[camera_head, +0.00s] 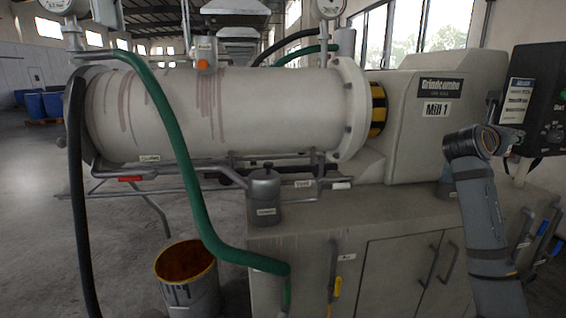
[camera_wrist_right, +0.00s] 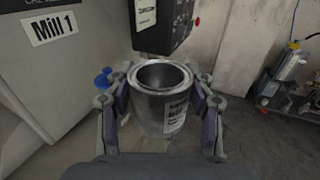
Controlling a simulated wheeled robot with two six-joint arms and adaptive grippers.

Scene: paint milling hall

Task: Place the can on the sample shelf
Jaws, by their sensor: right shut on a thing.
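In the right wrist view, an open-topped metal can (camera_wrist_right: 166,116) with a pale printed label stands roughly upright between the fingers of my right gripper (camera_wrist_right: 164,112). The fingers are shut on its sides, and its inside looks dark. In the head view my right arm rises at the right, in front of the cabinet; I cannot make out its fingers or the held can there. My left gripper is not in view. I cannot identify a sample shelf with certainty in either view.
The white mill drum (camera_head: 215,115) with hoses stands above a grey cabinet (camera_head: 300,245). A lidded grey pot (camera_head: 264,190) sits on the cabinet's left end. A stained bucket (camera_head: 188,280) stands on the floor. A black control box (camera_head: 535,100) hangs at the right, beyond the can.

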